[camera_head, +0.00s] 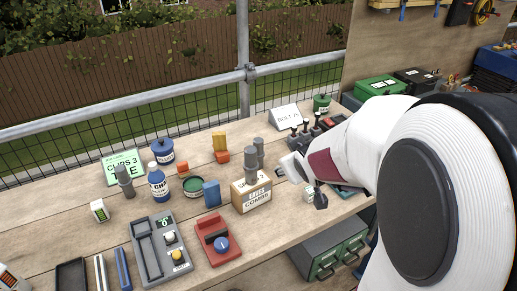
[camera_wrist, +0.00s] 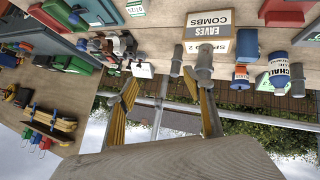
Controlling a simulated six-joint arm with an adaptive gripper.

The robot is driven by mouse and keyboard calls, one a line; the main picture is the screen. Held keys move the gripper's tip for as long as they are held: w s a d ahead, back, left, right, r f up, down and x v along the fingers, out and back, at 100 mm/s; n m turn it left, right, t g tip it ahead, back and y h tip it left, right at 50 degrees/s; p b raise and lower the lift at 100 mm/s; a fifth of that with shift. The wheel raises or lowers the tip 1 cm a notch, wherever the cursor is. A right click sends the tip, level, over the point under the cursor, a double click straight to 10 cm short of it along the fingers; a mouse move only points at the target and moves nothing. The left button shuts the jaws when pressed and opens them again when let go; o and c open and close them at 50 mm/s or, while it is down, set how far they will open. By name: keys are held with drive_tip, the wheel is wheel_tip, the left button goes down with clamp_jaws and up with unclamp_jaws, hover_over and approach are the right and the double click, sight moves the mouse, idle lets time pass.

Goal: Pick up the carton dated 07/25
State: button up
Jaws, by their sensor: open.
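A small white carton with a green marking (camera_head: 99,210) stands on the left part of the wooden bench. Another white carton with an orange marking (camera_head: 8,279) is cut by the lower left edge. A small white and green item (camera_head: 309,194), perhaps a carton, is partly hidden beside my wrist; a similar one shows at the top of the wrist view (camera_wrist: 135,8). I cannot read a date surely on any of them. My gripper (camera_wrist: 166,103) is open with nothing between its yellow-padded fingers. In the head view my arm covers most of it.
The Eaves Combs box (camera_head: 251,195) with grey cylinders stands mid-bench. A green cabinet (camera_head: 335,248) is below the bench's front edge.

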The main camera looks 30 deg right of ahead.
drive_tip(key=w+d+f+t, duration=0.1)
drive_tip(key=w+d+f, duration=0.2)
drive_tip(key=d+f, duration=0.25)
drive_tip(key=n+t+y, duration=0.1)
hover_over(311, 193)
wheel_tip(311, 193, down, 5)
drive_tip(key=f, duration=0.1)
drive_tip(key=f+t+y, duration=0.1)
drive_tip(key=f, duration=0.1)
drive_tip(key=s+d+f+t, duration=0.1)
drive_tip(key=f, duration=0.1)
drive_tip(key=shift+d+f+y, duration=0.1)
drive_tip(key=shift+f+y, duration=0.15)
drive_tip(key=shift+y, duration=0.15)
drive_tip(key=s+f+t, duration=0.1)
drive_tip(key=s, duration=0.1)
drive_tip(key=s+f+m+t+y, duration=0.1)
drive_tip(key=f, duration=0.1)
drive_tip(key=shift+s+d+f+t, duration=0.2)
drive_tip(key=shift+s+f+t, duration=0.1)
drive_tip(key=shift+s, duration=0.1)
drive_tip(key=shift+s+f+t, duration=0.2)
drive_tip(key=shift+s+t, duration=0.3)
drive_tip(key=shift+s, duration=0.15)
drive_tip(key=shift+w+f, duration=0.2)
drive_tip(key=shift+w, duration=1.1)
